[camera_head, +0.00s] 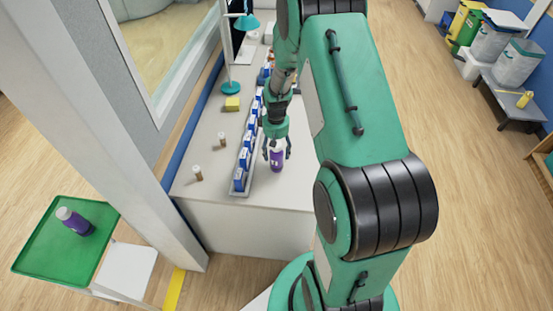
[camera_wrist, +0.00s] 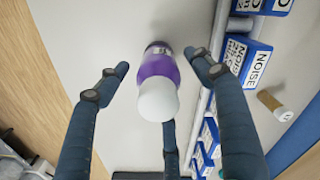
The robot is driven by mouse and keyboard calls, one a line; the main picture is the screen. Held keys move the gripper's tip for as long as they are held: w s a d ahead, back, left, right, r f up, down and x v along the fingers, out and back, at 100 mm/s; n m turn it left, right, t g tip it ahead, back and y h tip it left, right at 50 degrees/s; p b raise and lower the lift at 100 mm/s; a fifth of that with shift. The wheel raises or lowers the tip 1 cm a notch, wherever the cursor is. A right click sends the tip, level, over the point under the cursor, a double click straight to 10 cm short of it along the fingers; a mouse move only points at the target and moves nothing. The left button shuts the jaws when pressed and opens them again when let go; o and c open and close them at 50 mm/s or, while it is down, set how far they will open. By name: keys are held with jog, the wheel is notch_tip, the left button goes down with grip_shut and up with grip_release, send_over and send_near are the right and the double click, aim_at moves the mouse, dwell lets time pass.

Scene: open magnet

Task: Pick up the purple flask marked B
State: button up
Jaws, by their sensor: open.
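A purple flask with a white cap (camera_head: 277,157) stands on the white counter (camera_head: 215,165) near its front end. It also shows in the wrist view (camera_wrist: 157,80), between the open fingers. My gripper (camera_head: 278,148) is open around or just above this flask; I cannot tell if any finger touches it. In the wrist view my gripper's fingers (camera_wrist: 160,90) are spread apart with the flask between them. No letter B is readable on either flask.
A rack of blue boxes (camera_head: 245,150) runs along the counter left of my gripper; some read NOISE in the wrist view (camera_wrist: 250,62). A white pillar (camera_head: 140,170) separates tray and counter.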

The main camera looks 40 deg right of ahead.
aim_at(277, 161)
jog(key=shift+f, duration=1.1)
jog(key=shift+f, duration=0.15)
jog(key=shift+d+f+b, duration=0.1)
jog(key=shift+f+b, duration=0.45)
jog(key=shift+f, duration=1.9)
jog(key=c, duration=1.4)
jog(key=shift+r, duration=0.15)
